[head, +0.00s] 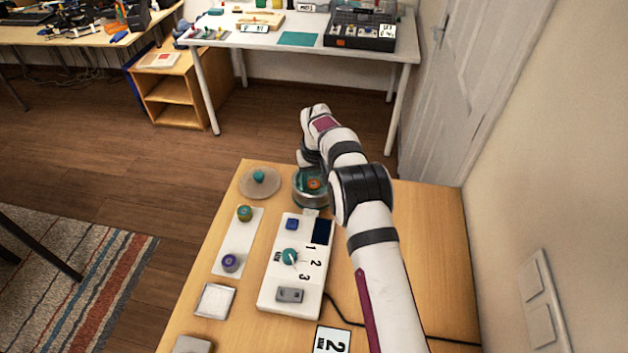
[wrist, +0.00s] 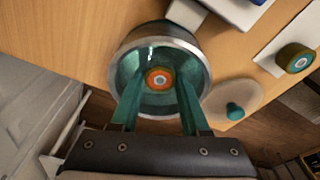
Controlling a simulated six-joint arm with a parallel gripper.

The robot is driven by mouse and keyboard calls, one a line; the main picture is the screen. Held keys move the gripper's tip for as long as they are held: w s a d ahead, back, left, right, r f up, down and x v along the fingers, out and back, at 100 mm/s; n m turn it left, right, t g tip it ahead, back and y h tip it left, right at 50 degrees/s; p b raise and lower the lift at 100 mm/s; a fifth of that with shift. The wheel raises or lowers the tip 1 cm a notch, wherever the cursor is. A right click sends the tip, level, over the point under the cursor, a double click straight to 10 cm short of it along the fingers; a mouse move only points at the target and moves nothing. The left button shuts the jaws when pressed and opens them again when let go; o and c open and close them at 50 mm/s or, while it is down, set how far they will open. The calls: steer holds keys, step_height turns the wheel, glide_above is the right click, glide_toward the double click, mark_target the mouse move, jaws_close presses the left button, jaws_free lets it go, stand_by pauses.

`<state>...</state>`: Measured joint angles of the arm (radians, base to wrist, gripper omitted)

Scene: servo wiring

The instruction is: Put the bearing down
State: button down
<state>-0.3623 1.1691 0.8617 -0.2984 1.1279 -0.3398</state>
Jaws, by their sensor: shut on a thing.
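An orange-rimmed bearing with a pale blue centre (wrist: 160,79) is between the tips of my gripper (wrist: 160,88), which is shut on it. The teal fingers reach down into a round metal-rimmed bowl with a teal inside (wrist: 196,52), and the bearing is over or in the middle of it. I cannot tell whether it touches the bowl's floor. In the head view the bearing (head: 313,184) shows orange inside the bowl (head: 311,203), and my wrist hides part of the bowl's far side.
A round beige plate with a teal knob (head: 260,185) is left of the bowl. A white control box (head: 285,270) with a teal dial stands nearer. The table's right side is mostly clear.

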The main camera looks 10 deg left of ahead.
steer(key=shift+f, duration=0.1)
steer(key=shift+c, duration=2)
jaws_free()
step_height(320, 180, up, 12)
steer(key=s, duration=0.2)
steer(key=s+d+r+m, duration=0.3)
steer(key=s+d+r, duration=0.5)
steer(key=d+r, duration=0.1)
steer(key=s+d+f+m+g, duration=0.1)
steer(key=s+d+m, duration=0.2)
steer(key=s, duration=1.3)
steer(key=s+d+f+m+y, duration=0.1)
steer(key=s+d+m, duration=0.3)
steer(key=s, duration=1.2)
steer(key=shift+d+g, duration=0.4)
steer(key=shift+d, duration=0.35)
